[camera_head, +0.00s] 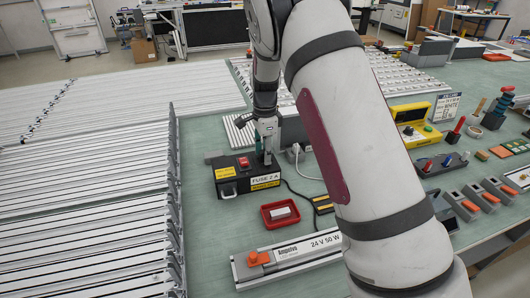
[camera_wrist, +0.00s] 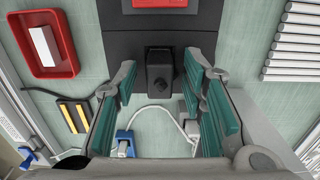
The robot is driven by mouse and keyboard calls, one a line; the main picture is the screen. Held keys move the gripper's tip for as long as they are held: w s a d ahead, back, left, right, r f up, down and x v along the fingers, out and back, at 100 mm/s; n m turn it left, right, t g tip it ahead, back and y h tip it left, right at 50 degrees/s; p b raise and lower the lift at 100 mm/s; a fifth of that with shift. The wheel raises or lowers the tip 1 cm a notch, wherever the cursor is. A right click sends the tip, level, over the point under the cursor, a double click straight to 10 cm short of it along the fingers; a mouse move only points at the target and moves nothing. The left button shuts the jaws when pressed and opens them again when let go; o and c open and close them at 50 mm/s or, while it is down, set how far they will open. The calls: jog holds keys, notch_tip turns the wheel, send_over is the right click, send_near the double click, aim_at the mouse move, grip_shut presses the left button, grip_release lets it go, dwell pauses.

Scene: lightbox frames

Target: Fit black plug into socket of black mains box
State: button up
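In the head view my gripper (camera_head: 265,142) points down at the box's far right side, where the plug is hidden.
A white plug (camera_head: 295,149) with a white cable lies just right of my gripper. A red tray (camera_head: 264,217) with a white block and a grey Amperva unit (camera_head: 290,258) stand in front. Grey rails (camera_head: 85,200) fill the left. A yellow device (camera_head: 411,130) stands right.

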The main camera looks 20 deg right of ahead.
notch_tip(320, 180, up, 11)
jog(key=b, duration=0.1)
jog(key=s+r+n+t, duration=0.1)
jog(key=s+r+n, duration=0.3)
jog(key=s+r, duration=0.5)
jog(key=s+r+n+t, duration=0.1)
jog(key=s+n+t, duration=0.2)
jog(key=s+n, duration=1.1)
jog(key=s, duration=1.2)
jog(key=shift+d+t, duration=0.15)
jog(key=shift+t, duration=0.25)
